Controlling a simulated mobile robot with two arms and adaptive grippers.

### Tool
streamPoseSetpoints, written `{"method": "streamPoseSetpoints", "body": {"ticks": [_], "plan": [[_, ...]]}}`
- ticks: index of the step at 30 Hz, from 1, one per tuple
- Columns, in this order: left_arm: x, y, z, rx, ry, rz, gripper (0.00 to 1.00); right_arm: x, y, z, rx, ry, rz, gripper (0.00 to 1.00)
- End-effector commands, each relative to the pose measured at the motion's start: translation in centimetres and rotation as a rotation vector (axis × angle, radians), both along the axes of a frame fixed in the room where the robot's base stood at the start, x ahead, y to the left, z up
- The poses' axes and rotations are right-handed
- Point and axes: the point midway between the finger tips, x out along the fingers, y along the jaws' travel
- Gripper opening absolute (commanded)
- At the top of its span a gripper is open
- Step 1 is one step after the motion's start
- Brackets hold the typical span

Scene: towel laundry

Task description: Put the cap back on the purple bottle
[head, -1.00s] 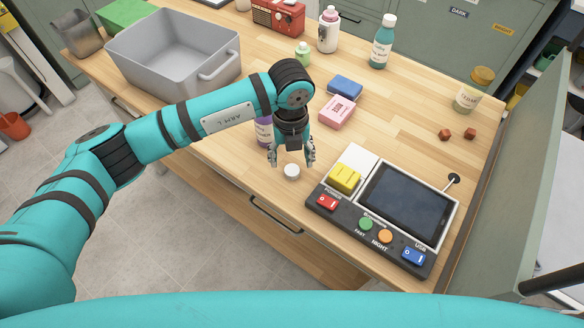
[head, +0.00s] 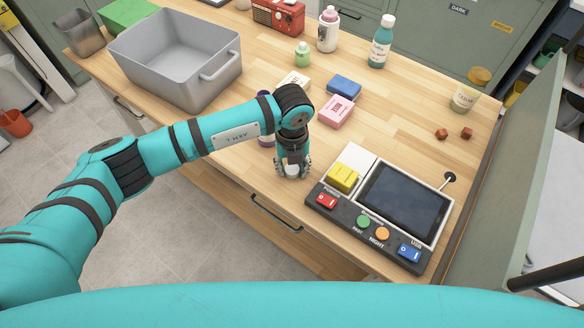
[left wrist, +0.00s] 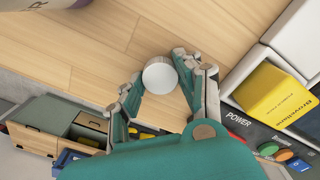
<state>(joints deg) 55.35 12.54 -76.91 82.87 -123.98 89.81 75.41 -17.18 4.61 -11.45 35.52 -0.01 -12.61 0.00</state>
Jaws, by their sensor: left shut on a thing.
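The white cap (head: 291,171) is near the table's front edge. My left gripper (head: 292,168) is down over it, with its fingers closed on the cap's sides. In the left wrist view the cap (left wrist: 160,75) sits between the two fingertips (left wrist: 160,82). The purple bottle (head: 266,141) stands just left of and behind the gripper, and my left arm hides most of it. Part of a bottle also shows at the top left of the left wrist view (left wrist: 65,4). My right gripper is out of view.
A control panel with a dark screen (head: 404,201) and a yellow block (head: 343,178) lie close on the right. Pink (head: 336,111) and blue (head: 344,87) boxes lie behind the gripper. A grey bin (head: 175,75) stands at the back left.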

Motion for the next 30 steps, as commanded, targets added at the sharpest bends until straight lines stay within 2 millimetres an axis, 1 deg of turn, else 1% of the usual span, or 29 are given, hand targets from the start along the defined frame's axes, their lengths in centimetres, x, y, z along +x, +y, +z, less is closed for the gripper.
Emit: {"method": "streamPoseSetpoints", "body": {"ticks": [9,12,14,17,21,24,27,30], "plan": [[0.0,0.0,0.0,0.0,0.0,0.0,0.24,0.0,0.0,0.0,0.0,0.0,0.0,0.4],[0.1,0.0,0.5,-0.001,-0.002,0.0,0.24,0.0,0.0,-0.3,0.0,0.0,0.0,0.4],[0.1,0.0,1.3,-0.002,-0.003,0.0,0.24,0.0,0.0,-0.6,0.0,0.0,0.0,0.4],[0.2,-0.1,3.1,-0.003,-0.006,-0.002,0.24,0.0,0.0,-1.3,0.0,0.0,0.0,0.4],[0.1,-0.1,6.0,-0.002,-0.005,-0.002,0.24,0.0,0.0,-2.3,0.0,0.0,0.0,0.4],[0.1,0.0,7.8,-0.001,-0.004,-0.001,0.24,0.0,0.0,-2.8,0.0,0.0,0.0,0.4],[0.1,0.0,9.0,-0.001,-0.003,-0.001,0.24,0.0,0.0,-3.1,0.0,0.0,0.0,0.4],[0.0,0.0,9.8,0.0,-0.001,0.0,0.24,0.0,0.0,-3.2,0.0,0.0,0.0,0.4]]}}
